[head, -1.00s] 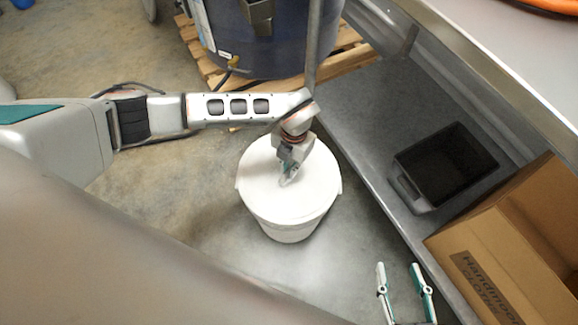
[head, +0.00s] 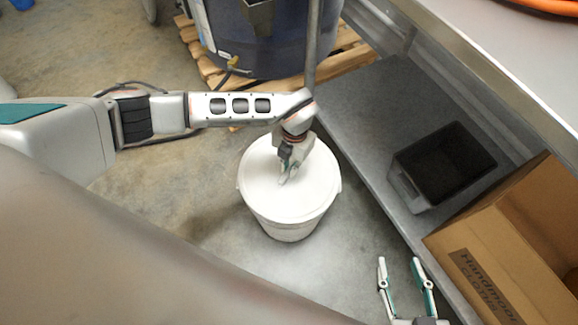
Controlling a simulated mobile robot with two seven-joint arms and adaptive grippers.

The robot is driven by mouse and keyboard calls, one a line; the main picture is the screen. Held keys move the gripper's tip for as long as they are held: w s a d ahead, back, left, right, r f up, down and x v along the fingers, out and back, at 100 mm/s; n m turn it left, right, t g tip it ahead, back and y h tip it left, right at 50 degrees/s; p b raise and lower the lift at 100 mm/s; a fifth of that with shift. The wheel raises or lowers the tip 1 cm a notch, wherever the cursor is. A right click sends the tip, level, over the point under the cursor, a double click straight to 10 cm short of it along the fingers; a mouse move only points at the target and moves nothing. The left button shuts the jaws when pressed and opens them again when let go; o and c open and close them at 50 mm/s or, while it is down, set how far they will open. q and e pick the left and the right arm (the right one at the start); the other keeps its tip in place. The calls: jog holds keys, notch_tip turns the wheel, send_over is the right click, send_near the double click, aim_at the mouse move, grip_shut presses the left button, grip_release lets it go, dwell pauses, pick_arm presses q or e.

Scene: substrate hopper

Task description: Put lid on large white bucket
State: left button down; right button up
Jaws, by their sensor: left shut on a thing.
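A large white bucket (head: 290,231) stands upright on the concrete floor in the middle of the head view. A round white lid (head: 268,199) lies over its top; I cannot tell whether it is pressed down all around. My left gripper (head: 286,178) is over the middle of the lid, pointing down, shut on part of the lid. Its fingertips are small and partly hidden by the wrist. My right gripper (head: 405,268) is at the lower right, apart from the bucket, with its two fingers spread and nothing between them.
A metal shelf (head: 365,115) runs along the right, bearing a black bin (head: 408,185) and an open cardboard box (head: 470,255). A dark blue drum (head: 275,45) stands on a wooden pallet (head: 213,72) behind the bucket. The floor left of the bucket is clear.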

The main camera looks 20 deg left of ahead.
pick_arm(q)
jog(key=shift+f, duration=0.2)
dwell(0.4)
jog(key=shift+f, duration=0.45)
dwell(0.7)
jog(key=c, duration=2)
grip_release()
jog(key=r, duration=0.8)
jog(key=w+r, duration=0.1)
jog(key=r, duration=0.3)
jog(key=shift+d, duration=0.25)
